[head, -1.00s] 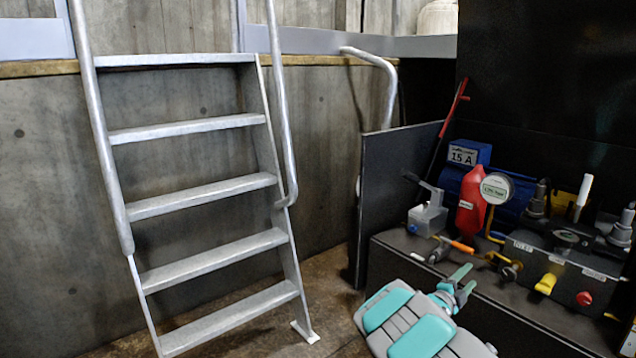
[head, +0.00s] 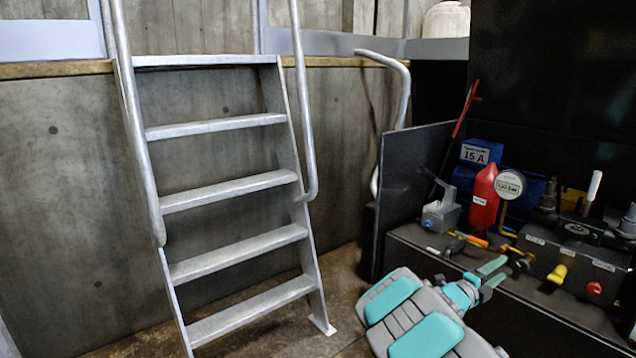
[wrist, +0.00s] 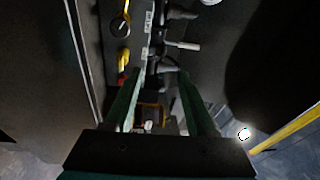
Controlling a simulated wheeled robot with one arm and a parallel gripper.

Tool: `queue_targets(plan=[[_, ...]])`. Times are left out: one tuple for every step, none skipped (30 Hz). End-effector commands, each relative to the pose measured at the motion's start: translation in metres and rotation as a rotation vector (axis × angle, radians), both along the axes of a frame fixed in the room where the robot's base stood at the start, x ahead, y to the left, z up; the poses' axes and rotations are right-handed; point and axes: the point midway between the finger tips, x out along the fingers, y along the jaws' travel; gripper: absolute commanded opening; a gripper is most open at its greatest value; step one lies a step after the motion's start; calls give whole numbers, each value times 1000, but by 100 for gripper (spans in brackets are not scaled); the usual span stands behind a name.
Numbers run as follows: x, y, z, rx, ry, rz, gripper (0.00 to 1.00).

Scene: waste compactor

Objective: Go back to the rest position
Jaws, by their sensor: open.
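My gripper (head: 491,272) is at the lower right of the head view, with its two teal fingers apart and nothing between them. It is in front of the dark bench that carries the hydraulic unit. In the wrist view, the two green fingers (wrist: 160,108) point at the unit from a distance, with a clear gap between them. No rest position is marked in either view.
The black bench (head: 540,322) carries a red bottle (head: 483,198), a gauge (head: 509,184), a grey valve box (head: 441,212) and a yellow knob (head: 557,274). A dark upright panel (head: 412,178) stands left of it. A metal ladder (head: 228,190) leans on the concrete wall. Floor shows between.

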Motion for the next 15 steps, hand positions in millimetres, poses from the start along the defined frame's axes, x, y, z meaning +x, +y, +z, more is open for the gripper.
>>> queue_targets(plan=[[-9,-5,12,18,-50,-24,56],[-16,-8,18,33,-83,-40,56],[-25,-12,27,52,-131,-63,56],[-32,-15,34,65,-169,-80,56],[-41,-18,42,81,-211,-101,56],[-54,-23,51,105,-271,-128,56],[-64,-26,58,124,-320,-151,56],[-76,-29,65,145,-376,-177,56],[-94,-33,77,175,-462,-211,56],[-108,-35,85,200,-532,-241,56],[-123,-37,91,227,-605,-271,56],[-144,-39,100,261,-706,-312,56],[-159,-40,105,286,-781,-343,56],[-175,-40,107,311,-853,-376,56],[-196,-39,111,341,-951,-417,56]])
